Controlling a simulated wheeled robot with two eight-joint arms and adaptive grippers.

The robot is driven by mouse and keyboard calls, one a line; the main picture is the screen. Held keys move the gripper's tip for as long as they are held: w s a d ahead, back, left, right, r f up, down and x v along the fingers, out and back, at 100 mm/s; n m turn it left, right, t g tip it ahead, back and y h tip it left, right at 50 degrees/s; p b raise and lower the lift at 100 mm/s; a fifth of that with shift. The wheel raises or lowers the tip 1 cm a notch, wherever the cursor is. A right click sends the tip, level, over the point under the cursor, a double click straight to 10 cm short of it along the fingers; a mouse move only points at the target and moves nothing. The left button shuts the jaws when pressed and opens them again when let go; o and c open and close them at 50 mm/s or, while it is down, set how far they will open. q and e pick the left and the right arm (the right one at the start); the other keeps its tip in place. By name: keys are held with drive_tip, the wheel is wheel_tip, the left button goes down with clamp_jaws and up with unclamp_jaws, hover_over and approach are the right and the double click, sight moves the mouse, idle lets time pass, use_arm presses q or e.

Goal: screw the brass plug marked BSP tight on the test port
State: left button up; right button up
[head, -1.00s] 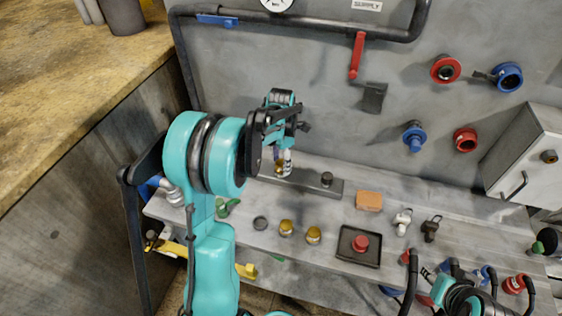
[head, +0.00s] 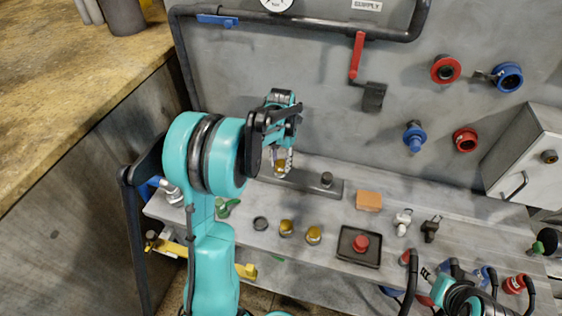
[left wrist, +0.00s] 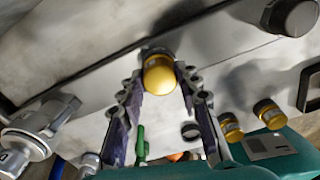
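A brass plug (left wrist: 160,75) sits at the steel bar (left wrist: 110,75) on the bench, where the test port would be; its marking cannot be read. My left gripper (left wrist: 161,76) is open, with its fingers on either side of the plug and small gaps showing. In the head view the plug (head: 280,166) shows between the fingers of my left gripper (head: 281,160). The thread under it is hidden. Two more brass plugs (head: 286,228) (head: 313,235) stand on the bench in front. Part of my right arm shows at the lower right; its fingers cannot be made out.
A dark ring (head: 260,223) and a green-handled item (head: 228,207) lie near the plugs. A dark knob (head: 326,179) stands on the bar's right end. The panel rises close behind.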

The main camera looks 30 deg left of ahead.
use_arm(q)
drive_tip(key=o, duration=0.5)
drive_tip(key=shift+c, duration=0.2)
clamp_jaws()
drive_tip(key=m, duration=0.5)
drive_tip(key=m, duration=0.5)
drive_tip(key=m, duration=0.5)
drive_tip(key=shift+m, duration=0.3)
